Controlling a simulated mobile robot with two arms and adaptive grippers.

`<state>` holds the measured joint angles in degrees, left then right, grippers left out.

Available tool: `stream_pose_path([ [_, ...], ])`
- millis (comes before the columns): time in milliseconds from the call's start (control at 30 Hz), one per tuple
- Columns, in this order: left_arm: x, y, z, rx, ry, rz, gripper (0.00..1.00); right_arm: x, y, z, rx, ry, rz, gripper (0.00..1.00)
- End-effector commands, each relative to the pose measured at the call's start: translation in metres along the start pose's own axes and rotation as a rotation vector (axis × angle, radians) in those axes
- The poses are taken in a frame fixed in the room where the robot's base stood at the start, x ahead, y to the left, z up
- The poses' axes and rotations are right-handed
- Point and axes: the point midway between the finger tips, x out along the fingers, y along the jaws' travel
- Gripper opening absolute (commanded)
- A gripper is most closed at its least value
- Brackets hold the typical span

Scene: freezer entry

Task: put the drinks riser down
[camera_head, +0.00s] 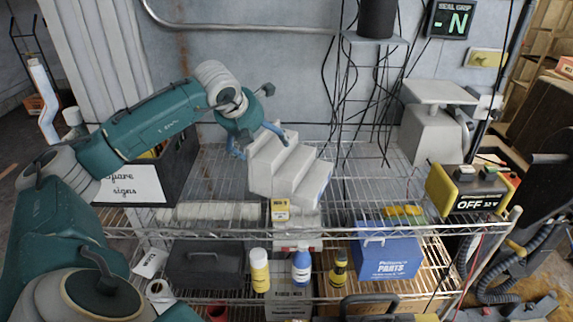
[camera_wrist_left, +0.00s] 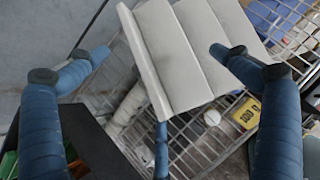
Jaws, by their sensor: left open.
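The drinks riser (camera_head: 290,170) is a pale grey stepped block at the middle of the upper wire shelf (camera_head: 225,165). It looks tilted in the head view; I cannot tell whether its whole base rests on the wires. My left gripper (camera_head: 256,139) is open at its upper left end. In the left wrist view the riser (camera_wrist_left: 190,50) lies beyond and partly between the spread blue fingers of the left gripper (camera_wrist_left: 160,75). One finger overlaps its right part. Whether any finger touches it is unclear. My right gripper is not in view.
A black bin (camera_head: 180,170) with a sign stands left of the riser. A wire tower (camera_head: 375,110), a grey scale (camera_head: 430,135) and a yellow-black power unit (camera_head: 468,190) stand to the right. Bottles and a blue parts box (camera_head: 388,255) are on the lower level.

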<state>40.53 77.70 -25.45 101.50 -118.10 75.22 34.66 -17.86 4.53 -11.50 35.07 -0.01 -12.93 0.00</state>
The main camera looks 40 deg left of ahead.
Motion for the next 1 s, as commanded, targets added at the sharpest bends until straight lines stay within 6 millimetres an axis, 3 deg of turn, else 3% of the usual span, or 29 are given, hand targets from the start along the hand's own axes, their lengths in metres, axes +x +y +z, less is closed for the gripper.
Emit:
stream_pose_path([
  [167,0.017,-0.001,0.000,0.001,0.002,-0.002,1.00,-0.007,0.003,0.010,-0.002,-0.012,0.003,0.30],
  [400,0.043,-0.001,0.004,0.000,0.005,-0.004,1.00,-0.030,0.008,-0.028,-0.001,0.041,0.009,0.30],
  [500,0.059,0.000,0.003,0.001,0.003,-0.004,1.00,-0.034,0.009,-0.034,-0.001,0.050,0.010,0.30],
  [833,0.070,0.000,0.002,0.003,0.000,-0.003,1.00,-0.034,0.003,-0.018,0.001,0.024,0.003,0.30],
  [867,0.070,0.000,0.002,0.003,0.000,-0.003,0.98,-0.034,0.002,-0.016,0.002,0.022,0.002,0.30],
  [1000,0.070,0.000,0.002,0.002,0.000,-0.003,0.70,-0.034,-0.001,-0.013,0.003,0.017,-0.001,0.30],
])
